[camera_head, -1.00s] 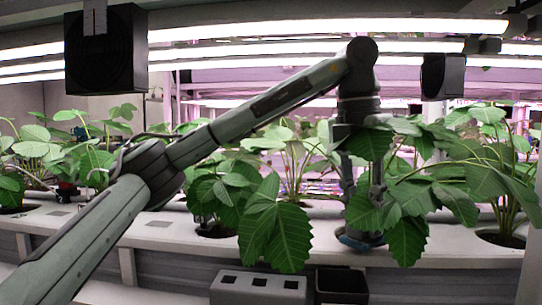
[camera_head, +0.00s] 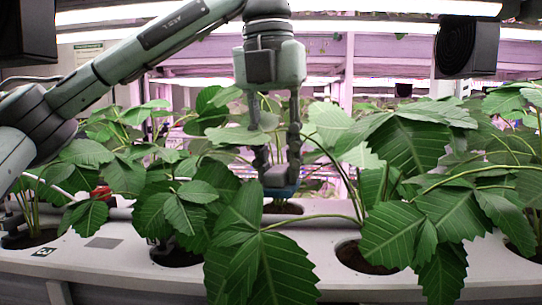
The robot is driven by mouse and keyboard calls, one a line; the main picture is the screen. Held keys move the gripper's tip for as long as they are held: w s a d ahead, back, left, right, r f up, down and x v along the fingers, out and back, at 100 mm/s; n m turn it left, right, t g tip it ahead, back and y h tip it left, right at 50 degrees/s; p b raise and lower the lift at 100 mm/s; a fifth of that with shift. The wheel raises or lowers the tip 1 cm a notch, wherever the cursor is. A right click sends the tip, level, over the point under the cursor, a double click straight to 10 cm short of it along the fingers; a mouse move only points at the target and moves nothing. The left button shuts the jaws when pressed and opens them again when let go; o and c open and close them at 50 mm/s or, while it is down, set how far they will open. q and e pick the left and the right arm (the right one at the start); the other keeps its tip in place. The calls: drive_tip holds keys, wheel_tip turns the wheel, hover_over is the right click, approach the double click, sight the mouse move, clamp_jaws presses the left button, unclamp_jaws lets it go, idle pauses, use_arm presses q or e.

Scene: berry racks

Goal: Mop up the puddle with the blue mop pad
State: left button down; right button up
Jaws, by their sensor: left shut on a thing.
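My left gripper (camera_head: 277,178) reaches down from the top middle among the strawberry leaves, shut on the blue mop pad (camera_head: 282,192). Only a thin blue edge of the pad shows below the fingertips, just above or at the white rack top (camera_head: 325,227), near a dark planting hole. I cannot tell whether the pad touches the surface. Leaves cover parts of the fingers. I see no puddle; leaves hide much of the rack top. My right gripper is not in view.
Leafy plants (camera_head: 425,215) stand in round holes along the rack and crowd both sides of the gripper. A black fan (camera_head: 467,48) hangs at the upper right. A small red object (camera_head: 101,193) shows at left. Bare rack top lies front left.

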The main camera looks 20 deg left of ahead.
use_arm(q)
drive_tip(key=shift+f, duration=2.95)
drive_tip(key=shift+s, duration=0.1)
